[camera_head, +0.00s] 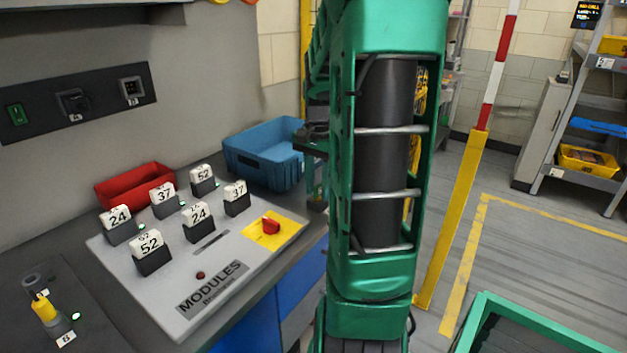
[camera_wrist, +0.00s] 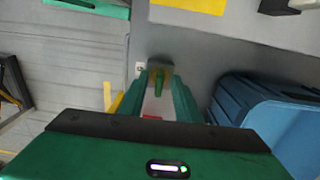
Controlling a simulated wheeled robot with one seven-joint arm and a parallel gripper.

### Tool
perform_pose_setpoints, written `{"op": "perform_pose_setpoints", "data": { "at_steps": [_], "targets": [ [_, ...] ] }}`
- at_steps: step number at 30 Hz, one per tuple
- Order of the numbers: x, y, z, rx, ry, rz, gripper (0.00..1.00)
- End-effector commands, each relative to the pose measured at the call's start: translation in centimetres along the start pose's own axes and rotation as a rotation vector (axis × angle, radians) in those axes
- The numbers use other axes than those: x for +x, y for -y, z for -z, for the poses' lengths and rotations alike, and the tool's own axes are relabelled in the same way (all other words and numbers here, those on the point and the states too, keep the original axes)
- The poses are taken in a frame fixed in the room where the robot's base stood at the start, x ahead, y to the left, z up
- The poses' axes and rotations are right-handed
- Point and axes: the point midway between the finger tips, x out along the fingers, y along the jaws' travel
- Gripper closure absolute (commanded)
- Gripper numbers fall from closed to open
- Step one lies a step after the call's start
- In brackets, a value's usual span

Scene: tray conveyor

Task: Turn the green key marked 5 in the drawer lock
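In the wrist view my gripper (camera_wrist: 161,78) has its two green fingers apart, pointing at a small grey lock block (camera_wrist: 166,63). A small olive-green piece, which looks like the key (camera_wrist: 157,76), shows between the fingertips at the block. No number can be read on it. I cannot tell whether the fingers touch it. A small white label (camera_wrist: 140,68) sits left of the block. In the head view my arm covers the middle, and the key, the lock and the fingertips are hidden there.
A blue bin (camera_head: 264,156) stands on the bench and shows at right in the wrist view (camera_wrist: 265,110). A modules board (camera_head: 185,270) with numbered blocks and a red knob (camera_head: 270,226) lies left of my arm. A red tray (camera_head: 134,186) is behind it. A yellow post (camera_head: 455,220) stands right.

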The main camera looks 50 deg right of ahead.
Motion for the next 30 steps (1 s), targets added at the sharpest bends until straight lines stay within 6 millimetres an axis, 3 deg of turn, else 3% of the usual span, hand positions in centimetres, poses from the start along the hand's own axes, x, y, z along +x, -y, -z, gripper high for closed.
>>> {"op": "perform_pose_setpoints", "data": {
  "at_steps": [8,11,12,17,25,30],
  "targets": [
    [0.06,0.0,0.02,0.0,-0.001,0.0,0.73],
    [0.05,0.0,0.03,0.0,-0.001,0.0,0.97],
    [0.05,0.0,0.03,0.0,-0.001,0.0,1.0],
    [0.03,0.01,0.03,0.013,-0.001,0.001,1.0],
    [0.02,0.04,0.03,0.226,-0.001,0.001,1.0],
    [0.01,0.04,0.04,0.265,-0.001,0.001,1.0]
  ]
}}
